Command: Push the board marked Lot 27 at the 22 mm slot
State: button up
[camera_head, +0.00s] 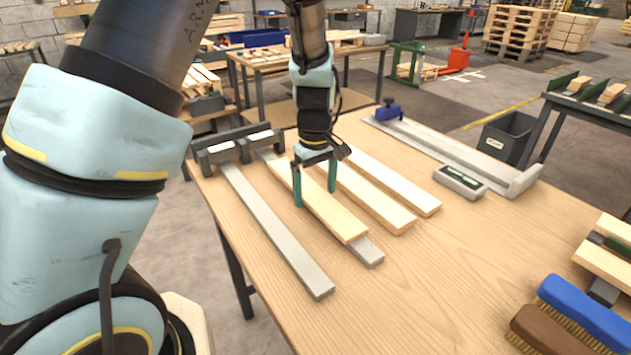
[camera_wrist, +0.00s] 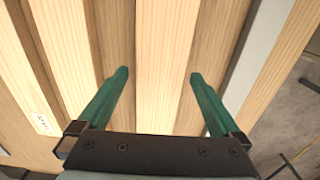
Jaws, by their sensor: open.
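Several pale boards lie side by side on the table: a left one (camera_head: 322,205), a middle one (camera_head: 372,200) and a right one (camera_head: 398,187). The left board's near end rests over a grey rail (camera_head: 369,252). My gripper (camera_head: 315,198) points down at the left board, fingers apart and empty. In the wrist view, a board (camera_wrist: 165,60) runs between the open green fingers (camera_wrist: 157,74); I cannot tell whether they touch it. A small label (camera_wrist: 43,122) shows on a board at lower left, too small to read. No Lot 27 or 22 mm marking is legible.
A grey fixture (camera_head: 238,146) stands at the boards' far end. A bare grey rail (camera_head: 270,226) lies left of them. To the right are a long measuring rail (camera_head: 445,150) and a small device (camera_head: 460,180). Brushes (camera_head: 585,312) sit at front right. The table's front middle is clear.

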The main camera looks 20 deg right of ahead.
aim_at(303, 185)
jog(key=c, duration=1.4)
jog(key=shift+f, duration=0.1)
dwell(0.3)
jog(key=shift+w, duration=0.1)
jog(key=shift+w+a, duration=0.25)
jog(key=shift+w, duration=0.8)
jog(key=shift+w+a, duration=0.25)
jog(key=shift+w, duration=0.75)
jog(key=shift+w+a, duration=0.1)
jog(key=shift+w, duration=0.2)
jog(key=shift+w+a, duration=0.15)
jog(key=shift+w, duration=0.55)
jog(key=shift+w+a, duration=0.1)
jog(key=shift+w, duration=0.6)
jog(key=shift+w, duration=0.35)
